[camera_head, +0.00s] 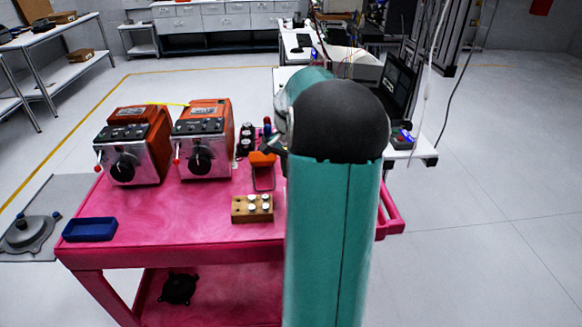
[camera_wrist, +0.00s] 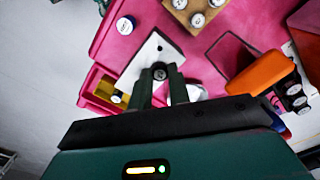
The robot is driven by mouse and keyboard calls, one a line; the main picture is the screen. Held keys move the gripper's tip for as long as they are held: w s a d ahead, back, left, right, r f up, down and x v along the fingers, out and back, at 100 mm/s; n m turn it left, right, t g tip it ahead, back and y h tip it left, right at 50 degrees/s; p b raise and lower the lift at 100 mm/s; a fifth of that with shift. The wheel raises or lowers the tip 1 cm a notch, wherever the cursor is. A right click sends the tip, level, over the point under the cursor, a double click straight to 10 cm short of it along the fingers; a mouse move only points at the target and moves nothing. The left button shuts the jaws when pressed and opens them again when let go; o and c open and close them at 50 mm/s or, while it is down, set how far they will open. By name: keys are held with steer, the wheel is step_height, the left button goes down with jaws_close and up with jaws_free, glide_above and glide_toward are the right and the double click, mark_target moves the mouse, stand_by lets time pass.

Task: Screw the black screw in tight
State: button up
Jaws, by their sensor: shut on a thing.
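The black screw (camera_wrist: 160,73) shows in the wrist view as a dark round head between my fingertips. It stands at a white plate (camera_wrist: 138,66) on the pink cart. My gripper (camera_wrist: 161,84) is shut on the black screw, with one finger on each side. How deep the screw sits in the plate cannot be told. A small dark spot, perhaps a hole, shows on the plate above the screw. In the head view my own arm hides the gripper, screw and plate.
The pink cart (camera_head: 170,222) carries two orange machines (camera_head: 136,147) (camera_head: 203,140), a blue tray (camera_head: 90,229) and a wooden block with white-topped pegs (camera_head: 252,209). An orange-topped object (camera_wrist: 260,72) stands right of the plate, a yellow compartment (camera_wrist: 104,90) left. The cart's front middle is clear.

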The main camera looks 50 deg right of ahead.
steer(key=shift+f, duration=2.7)
steer(key=shift+f, duration=0.95)
steer(key=shift+o, duration=0.4)
